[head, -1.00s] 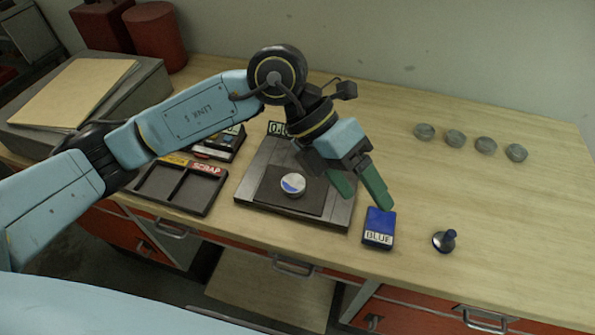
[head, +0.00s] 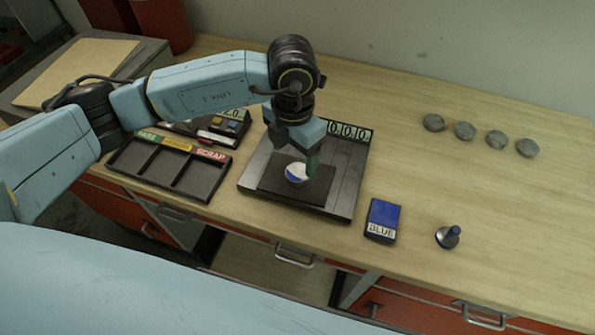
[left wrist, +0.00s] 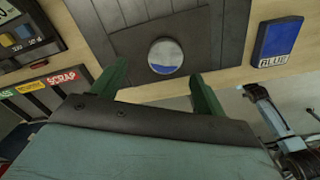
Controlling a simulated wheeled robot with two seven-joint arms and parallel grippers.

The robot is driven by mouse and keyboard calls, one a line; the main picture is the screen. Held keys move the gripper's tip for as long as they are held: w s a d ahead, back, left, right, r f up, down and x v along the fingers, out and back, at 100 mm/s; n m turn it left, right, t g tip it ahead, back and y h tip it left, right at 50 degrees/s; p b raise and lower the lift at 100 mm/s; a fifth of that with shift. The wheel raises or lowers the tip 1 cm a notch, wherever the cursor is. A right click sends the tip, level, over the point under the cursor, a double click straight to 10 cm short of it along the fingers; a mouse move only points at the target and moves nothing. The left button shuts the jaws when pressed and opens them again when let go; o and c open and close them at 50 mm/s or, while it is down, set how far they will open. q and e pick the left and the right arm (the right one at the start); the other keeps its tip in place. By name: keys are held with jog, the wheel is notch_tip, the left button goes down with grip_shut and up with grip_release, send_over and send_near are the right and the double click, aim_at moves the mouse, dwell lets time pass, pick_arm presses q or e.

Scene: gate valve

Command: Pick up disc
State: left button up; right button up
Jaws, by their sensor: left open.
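A round silver disc (head: 297,174) with a blue patch on its face lies on the dark plate of a scale (head: 345,200) near the middle of the bench. In the left wrist view, the disc (left wrist: 165,56) lies beyond my fingertips, roughly in line with the gap between them. My left gripper (head: 306,164) points down close over the disc; one green finger shows beside it and the other is mostly hidden. In the left wrist view the two green fingers (left wrist: 156,82) are apart with nothing between them. My right gripper is not seen.
A dark sorting tray (head: 168,172) with a SCRAP label stands left of the scale. A blue ink pad (head: 382,217) and a stamp (head: 448,237) lie to its right. Several grey discs (head: 464,131) stand in a row at the back right. The bench between is clear.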

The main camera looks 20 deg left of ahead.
aim_at(297, 172)
pick_arm(q)
jog(key=f, duration=0.3)
jog(key=f+p, duration=0.1)
jog(key=f, duration=0.1)
jog(key=shift+s+d+f, duration=0.1)
jog(key=shift+d, duration=0.25)
jog(key=shift+c, duration=0.2)
jog(key=c, duration=1.3)
